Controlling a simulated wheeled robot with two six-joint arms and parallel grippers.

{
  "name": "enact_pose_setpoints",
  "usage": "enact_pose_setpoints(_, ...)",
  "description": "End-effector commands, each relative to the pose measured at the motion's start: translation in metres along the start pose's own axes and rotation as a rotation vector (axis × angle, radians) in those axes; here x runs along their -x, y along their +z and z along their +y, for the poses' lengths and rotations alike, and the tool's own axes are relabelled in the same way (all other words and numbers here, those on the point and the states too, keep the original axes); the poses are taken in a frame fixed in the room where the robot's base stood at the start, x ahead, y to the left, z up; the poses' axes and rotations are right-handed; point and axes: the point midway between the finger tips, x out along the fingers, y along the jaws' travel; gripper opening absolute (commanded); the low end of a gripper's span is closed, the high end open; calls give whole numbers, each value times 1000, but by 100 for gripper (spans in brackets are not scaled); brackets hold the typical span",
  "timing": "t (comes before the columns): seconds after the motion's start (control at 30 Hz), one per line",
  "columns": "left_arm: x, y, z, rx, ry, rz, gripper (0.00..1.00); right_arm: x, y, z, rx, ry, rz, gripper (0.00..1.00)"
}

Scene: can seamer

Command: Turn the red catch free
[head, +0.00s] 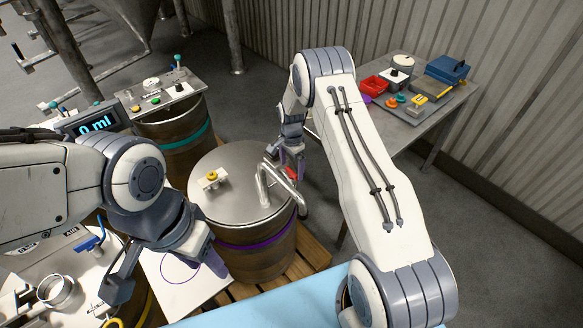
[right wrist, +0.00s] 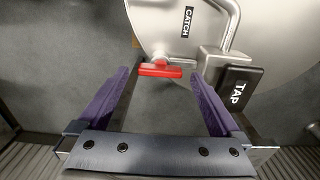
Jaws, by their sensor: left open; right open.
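The red catch (head: 293,173) is a small red bar at the right rim of the steel drum lid (head: 232,165). In the right wrist view the red catch (right wrist: 160,69) lies crosswise at the lid's edge, near a label reading CATCH. My right gripper (head: 291,158) is open, with its purple fingertips (right wrist: 160,76) on either side of the catch's ends. In the head view the gripper partly hides the catch. My left gripper (head: 168,275) is open and empty, low at the left, away from the catch.
A bent pipe handle (head: 284,182) rises from the lid, close to my right gripper. A black TAP block (right wrist: 240,85) sits right of the catch. A yellow knob (head: 212,177) stands on the lid. A bench (head: 408,125) with trays is behind at right; a display (head: 95,121) is at left.

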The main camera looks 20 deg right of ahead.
Motion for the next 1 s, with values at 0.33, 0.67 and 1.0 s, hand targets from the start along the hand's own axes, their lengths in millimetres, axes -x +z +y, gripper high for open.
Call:
enact_pose_setpoints(0.33,4,0,0,0,0,0,50,-19,0,0,1,-2,1,100)
enact_pose_setpoints(0.67,4,0,0,0,0,0,50,-19,0,0,1,-1,0,31)
enact_pose_setpoints(1.0,0,0,0,0,0,0,50,-19,0,0,36,-2,1,19)
